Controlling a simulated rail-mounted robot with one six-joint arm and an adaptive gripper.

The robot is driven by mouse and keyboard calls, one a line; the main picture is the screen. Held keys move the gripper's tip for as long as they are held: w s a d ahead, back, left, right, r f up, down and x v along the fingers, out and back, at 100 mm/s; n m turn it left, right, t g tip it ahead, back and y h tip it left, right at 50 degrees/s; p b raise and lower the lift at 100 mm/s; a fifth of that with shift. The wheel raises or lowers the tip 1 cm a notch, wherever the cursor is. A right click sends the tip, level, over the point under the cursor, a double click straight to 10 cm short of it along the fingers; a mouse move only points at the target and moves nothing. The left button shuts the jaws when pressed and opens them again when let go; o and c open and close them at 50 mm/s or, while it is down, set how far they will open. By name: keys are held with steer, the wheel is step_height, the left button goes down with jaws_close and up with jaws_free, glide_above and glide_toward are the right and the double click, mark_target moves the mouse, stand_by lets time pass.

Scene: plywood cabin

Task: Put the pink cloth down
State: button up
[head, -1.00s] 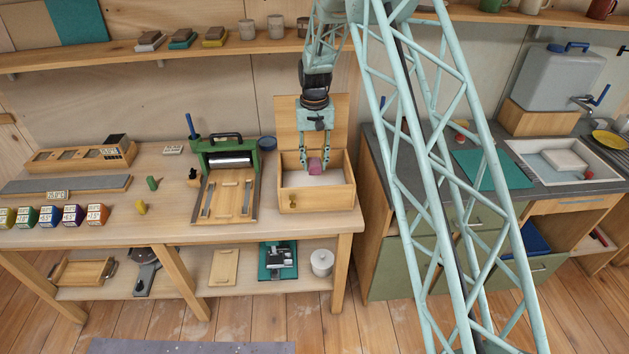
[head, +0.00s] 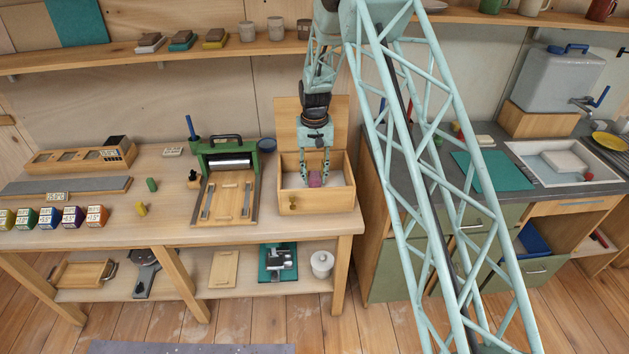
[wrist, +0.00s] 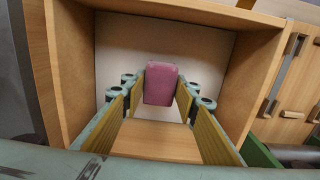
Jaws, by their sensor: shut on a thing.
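The pink cloth (head: 315,180) is a small folded block. It also shows in the wrist view (wrist: 161,84), between the two fingertips. My gripper (head: 316,176) points down into the open wooden box (head: 322,202) on the workbench and is shut on the cloth. In the wrist view my gripper (wrist: 161,90) has a yellow-lined finger on each side of the cloth, inside the box walls (wrist: 75,75). The pale box floor (wrist: 118,45) lies beyond the cloth. I cannot tell whether the cloth touches it.
The box lid (head: 339,120) stands open behind it. The counter with the sink (head: 563,165) is to the right, across a gap.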

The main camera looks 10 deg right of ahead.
mark_target(315, 176)
steer(key=shift+f, duration=0.95)
steer(key=shift+f, duration=0.15)
steer(key=o, duration=0.8)
step_height(315, 176, up, 12)
steer(key=shift+f, duration=0.1)
steer(key=shift+r, duration=0.25)
steer(key=shift+r, duration=0.1)
stand_by(0.5)
